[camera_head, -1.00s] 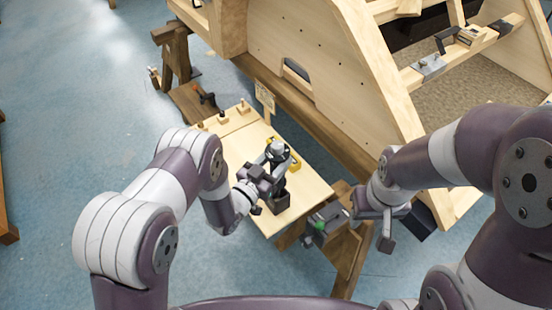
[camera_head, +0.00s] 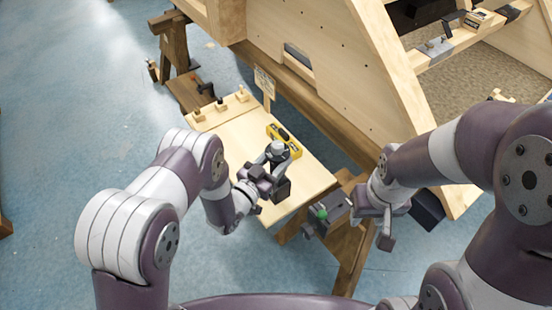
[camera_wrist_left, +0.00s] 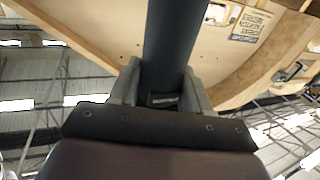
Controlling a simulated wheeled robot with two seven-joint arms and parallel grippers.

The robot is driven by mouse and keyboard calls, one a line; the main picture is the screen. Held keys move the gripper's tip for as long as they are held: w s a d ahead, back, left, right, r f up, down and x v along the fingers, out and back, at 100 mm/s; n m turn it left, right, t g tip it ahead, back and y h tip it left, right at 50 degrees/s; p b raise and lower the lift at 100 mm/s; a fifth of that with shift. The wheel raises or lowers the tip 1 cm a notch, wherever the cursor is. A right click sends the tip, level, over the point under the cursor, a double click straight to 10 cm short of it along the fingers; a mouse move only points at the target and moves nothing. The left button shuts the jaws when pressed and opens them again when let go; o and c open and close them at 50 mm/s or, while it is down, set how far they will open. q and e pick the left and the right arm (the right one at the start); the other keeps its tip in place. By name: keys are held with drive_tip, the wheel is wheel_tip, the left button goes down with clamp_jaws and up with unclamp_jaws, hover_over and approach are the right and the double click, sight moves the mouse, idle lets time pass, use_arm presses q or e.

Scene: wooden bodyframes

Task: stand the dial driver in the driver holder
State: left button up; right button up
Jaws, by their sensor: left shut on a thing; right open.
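The dial driver (camera_head: 277,149) has a grey round top above a dark band and shows over the bench in the head view. My left gripper (camera_head: 262,180) is shut on it. In the left wrist view, the fingers clasp the driver's dark shaft (camera_wrist_left: 174,45). My right gripper (camera_head: 375,228) is open and empty, right of the bench.
A yellow and black tool (camera_head: 288,140) lies behind the driver on the wooden bench (camera_head: 232,145). A grey clamp-like device with a green ball (camera_head: 322,213) sits at the near right. The wooden bodyframe (camera_head: 340,80) rises behind.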

use_arm(q)
drive_tip(key=shift+f+b, duration=0.45)
drive_tip(key=shift+b, duration=0.05)
idle(0.4)
drive_tip(key=o, duration=1.4)
drive_tip(key=shift+f, duration=0.1)
drive_tip(key=v, duration=2.4)
drive_tip(key=shift+s+p, duration=0.2)
drive_tip(key=shift+p, duration=0.2)
